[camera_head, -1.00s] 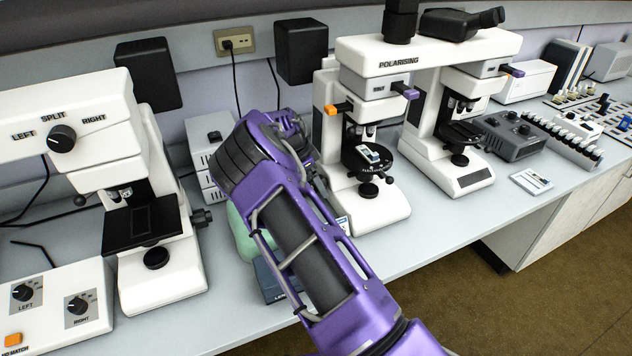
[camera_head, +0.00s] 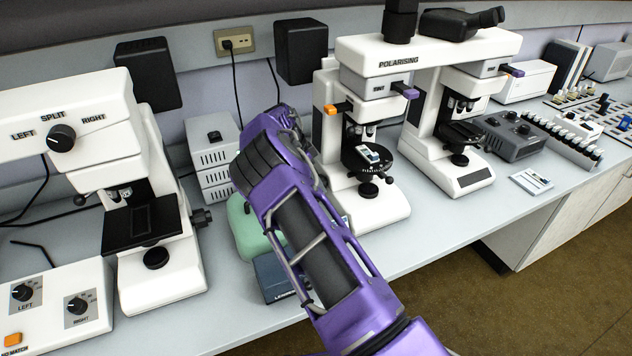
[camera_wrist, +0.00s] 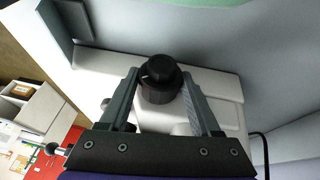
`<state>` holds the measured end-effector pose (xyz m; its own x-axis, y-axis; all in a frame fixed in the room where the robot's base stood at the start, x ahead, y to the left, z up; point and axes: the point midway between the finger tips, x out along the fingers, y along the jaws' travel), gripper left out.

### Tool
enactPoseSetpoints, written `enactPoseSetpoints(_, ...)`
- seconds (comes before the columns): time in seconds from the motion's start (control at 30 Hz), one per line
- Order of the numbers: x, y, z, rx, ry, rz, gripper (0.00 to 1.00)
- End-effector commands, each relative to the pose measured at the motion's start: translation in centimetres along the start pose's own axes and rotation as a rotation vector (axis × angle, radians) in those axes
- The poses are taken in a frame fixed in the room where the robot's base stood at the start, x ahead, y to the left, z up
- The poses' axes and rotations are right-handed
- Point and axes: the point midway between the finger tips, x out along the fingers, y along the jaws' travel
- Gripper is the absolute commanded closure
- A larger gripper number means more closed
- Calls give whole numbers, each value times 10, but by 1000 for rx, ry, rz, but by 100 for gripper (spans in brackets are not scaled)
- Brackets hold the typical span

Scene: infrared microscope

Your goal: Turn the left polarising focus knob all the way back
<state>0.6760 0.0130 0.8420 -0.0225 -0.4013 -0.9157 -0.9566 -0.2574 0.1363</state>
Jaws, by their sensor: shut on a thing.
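The white polarising microscope (camera_head: 430,48) stands at the back of the bench in the head view, with two stands. In the wrist view, a black round focus knob (camera_wrist: 160,80) with a small pale mark sticks out of a white microscope body (camera_wrist: 215,92). My gripper (camera_wrist: 161,82) has one finger on each side of this knob and is shut on it. In the head view my purple arm reaches to the left side of the left stand, and my fingers and the knob are hidden behind it.
A comparison microscope (camera_head: 75,130) stands at the left, with a control box (camera_head: 60,300) in front. A green rounded thing (camera_head: 246,230), a dark blue box (camera_head: 272,278) and a grey vented unit (camera_head: 212,150) lie close to my arm. The bench front right of my arm is clear.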

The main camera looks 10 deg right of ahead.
Motion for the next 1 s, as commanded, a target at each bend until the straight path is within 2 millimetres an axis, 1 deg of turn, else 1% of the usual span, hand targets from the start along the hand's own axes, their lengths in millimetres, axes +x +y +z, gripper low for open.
enactPoseSetpoints(0.03,2,-3,2,-11,-1,12,91)
enactPoseSetpoints(0.3,2,-4,2,-45,-1,95,91)
enactPoseSetpoints(0.77,-1,-2,1,-51,0,117,91)
enactPoseSetpoints(0.8,-1,-2,1,-50,0,117,29)
enactPoseSetpoints(0.93,-1,-2,1,-50,1,118,6)
enactPoseSetpoints(1.0,-1,-2,1,-49,1,118,6)
